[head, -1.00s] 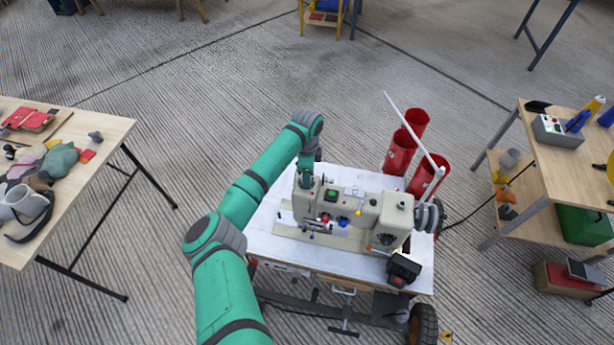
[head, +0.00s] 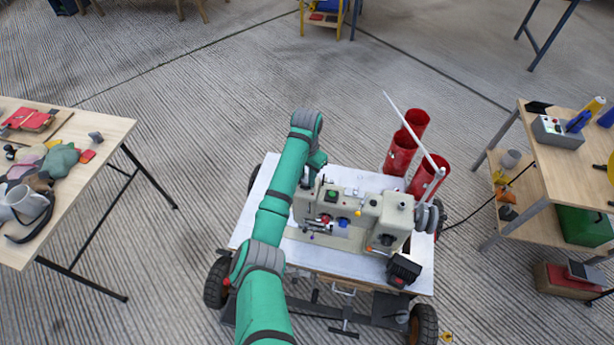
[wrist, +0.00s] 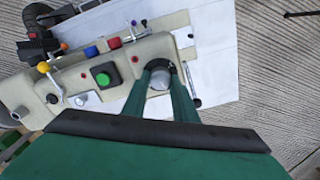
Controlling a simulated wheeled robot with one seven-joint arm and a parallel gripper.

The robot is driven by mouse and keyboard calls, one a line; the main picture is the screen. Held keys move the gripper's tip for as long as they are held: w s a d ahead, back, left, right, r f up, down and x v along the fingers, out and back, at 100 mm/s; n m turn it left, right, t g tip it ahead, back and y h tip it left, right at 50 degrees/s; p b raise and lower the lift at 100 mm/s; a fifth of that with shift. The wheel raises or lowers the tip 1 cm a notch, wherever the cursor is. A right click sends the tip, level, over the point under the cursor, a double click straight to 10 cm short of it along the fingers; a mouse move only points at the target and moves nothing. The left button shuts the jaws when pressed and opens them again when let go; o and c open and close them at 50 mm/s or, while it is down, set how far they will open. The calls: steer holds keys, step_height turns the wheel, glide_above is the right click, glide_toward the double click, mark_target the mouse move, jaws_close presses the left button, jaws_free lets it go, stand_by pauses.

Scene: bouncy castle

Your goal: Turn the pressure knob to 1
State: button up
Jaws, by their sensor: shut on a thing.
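The sewing machine (head: 385,222) is cream-coloured and stands on a white-topped cart; it also fills the upper left of the wrist view (wrist: 130,67). In the wrist view, a round grey knob (wrist: 159,82) with a dark surround sits near one end of the machine. I take it to be the pressure knob; no number on it is legible. My gripper (wrist: 160,74) has its two green fingers on either side of this knob, shut on it. In the head view, my arm hides the fingers and the knob.
The machine also carries a green button (wrist: 103,75), a red knob (wrist: 115,43), a blue knob (wrist: 91,51) and a yellow-tipped lever (wrist: 44,67). Red cylinders (head: 398,152) stand at the cart's back right. Cluttered tables stand left (head: 100,133) and right (head: 555,165).

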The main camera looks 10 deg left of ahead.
steer(key=n, duration=0.5)
steer(key=shift+n, duration=0.3)
steer(key=n, duration=0.4)
steer(key=shift+a, duration=0.1)
steer(key=n, duration=0.6)
steer(key=shift+a+r+n, duration=0.1)
steer(key=shift+a+n, duration=0.05)
steer(key=shift+n, duration=2.05)
steer(key=o, duration=1)
steer(key=shift+o, duration=0.2)
steer(key=shift+r, duration=0.1)
